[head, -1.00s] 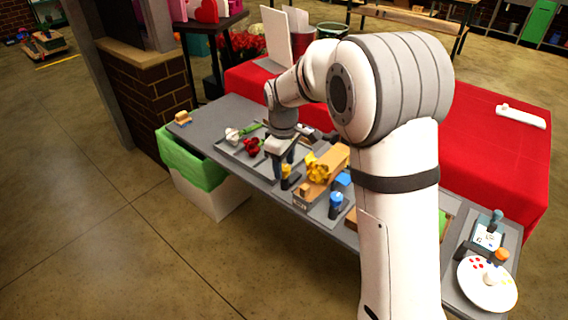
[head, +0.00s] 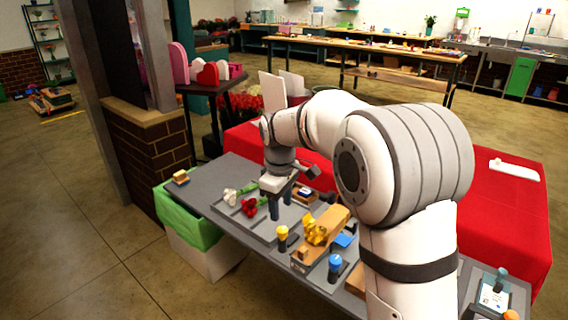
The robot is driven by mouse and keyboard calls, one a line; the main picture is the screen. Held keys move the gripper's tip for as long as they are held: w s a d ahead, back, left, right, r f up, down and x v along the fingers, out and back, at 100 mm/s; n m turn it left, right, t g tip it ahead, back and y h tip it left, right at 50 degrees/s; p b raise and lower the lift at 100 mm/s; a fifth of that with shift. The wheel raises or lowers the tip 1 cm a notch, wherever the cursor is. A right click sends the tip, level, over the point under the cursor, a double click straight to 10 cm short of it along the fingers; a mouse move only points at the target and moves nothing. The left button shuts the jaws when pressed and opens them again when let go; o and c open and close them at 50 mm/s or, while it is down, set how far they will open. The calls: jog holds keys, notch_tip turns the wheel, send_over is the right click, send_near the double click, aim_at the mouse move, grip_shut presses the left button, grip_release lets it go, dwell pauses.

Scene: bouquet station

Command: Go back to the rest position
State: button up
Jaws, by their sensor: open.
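My gripper (head: 281,207) is in the head view, pointing down above the grey work table (head: 215,181). Its two dark fingers are apart with nothing seen between them. A red flower (head: 249,207) and a white flower (head: 230,196) with green stems lie on a grey tray just left of the fingers. A yellow-topped bottle (head: 282,234) and yellow flowers (head: 315,232) by a tan wooden block (head: 333,221) are just right of and nearer than the fingers. My arm hides part of the table's right side.
A blue-topped bottle (head: 334,265) stands near the table's front edge. A red-covered table (head: 505,215) is behind and right. A brick pillar (head: 150,150) stands left.

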jog(key=s+d+r+m+t, duration=0.1)
jog(key=s+d+r+m, duration=0.3)
jog(key=s+d+m, duration=0.55)
jog(key=s+d+f+m, duration=0.1)
jog(key=s+d, duration=0.2)
jog(key=s, duration=0.5)
jog(key=s+d+f+m+t, duration=0.1)
jog(key=s+d, duration=0.3)
jog(key=s, duration=0.4)
jog(key=shift+s+d+f+m, duration=0.25)
jog(key=shift+f+m, duration=0.2)
jog(key=shift+f, duration=0.2)
